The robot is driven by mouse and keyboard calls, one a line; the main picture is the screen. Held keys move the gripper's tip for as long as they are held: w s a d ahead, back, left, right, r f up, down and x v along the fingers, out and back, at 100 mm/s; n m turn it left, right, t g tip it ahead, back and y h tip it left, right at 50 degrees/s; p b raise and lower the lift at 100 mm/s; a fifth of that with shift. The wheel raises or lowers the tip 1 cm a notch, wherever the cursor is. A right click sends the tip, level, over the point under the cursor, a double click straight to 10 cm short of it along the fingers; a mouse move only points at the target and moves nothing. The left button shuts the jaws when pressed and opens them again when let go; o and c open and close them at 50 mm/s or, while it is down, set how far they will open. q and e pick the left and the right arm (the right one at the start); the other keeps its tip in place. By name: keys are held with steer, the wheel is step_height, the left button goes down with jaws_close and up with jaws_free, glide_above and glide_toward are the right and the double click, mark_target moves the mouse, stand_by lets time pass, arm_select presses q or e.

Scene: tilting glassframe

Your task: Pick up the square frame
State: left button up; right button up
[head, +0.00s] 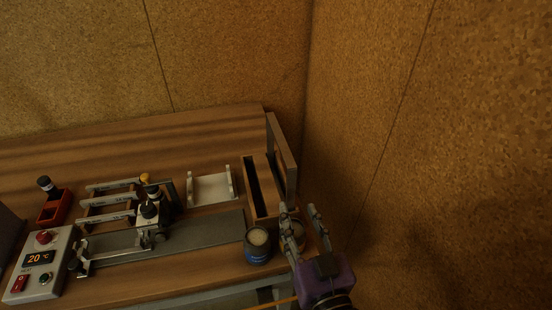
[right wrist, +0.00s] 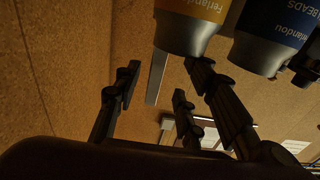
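A thin square wooden panel (head: 282,155), seen nearly edge-on, stands upright at the right end of the workbench; it looks like the square frame. It is beside a slotted wooden box (head: 262,188), and I cannot tell whether its lower edge is inside. My right gripper (head: 299,210) is open and empty, in front of the panel and box, near the bench's right end. In the right wrist view its fingers (right wrist: 165,78) are spread, with a pale upright strip (right wrist: 156,78) beyond them that I cannot identify surely. My left gripper is out of view.
A dark blue jar (head: 257,247) stands just left of my right gripper; a yellow-labelled jar (right wrist: 187,28) is close to its fingers. A white tray (head: 210,188), a metal rail fixture (head: 165,236) and a control box (head: 40,265) lie left. Cork walls close off the right and back.

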mark_target(291, 195)
steer(key=shift+w+a+r, duration=0.2)
steer(key=shift+w, duration=0.55)
steer(key=p+x, duration=0.1)
steer(key=x, duration=0.4)
steer(key=shift+w+a+f, duration=0.15)
steer(key=shift+w, duration=0.15)
jaws_close()
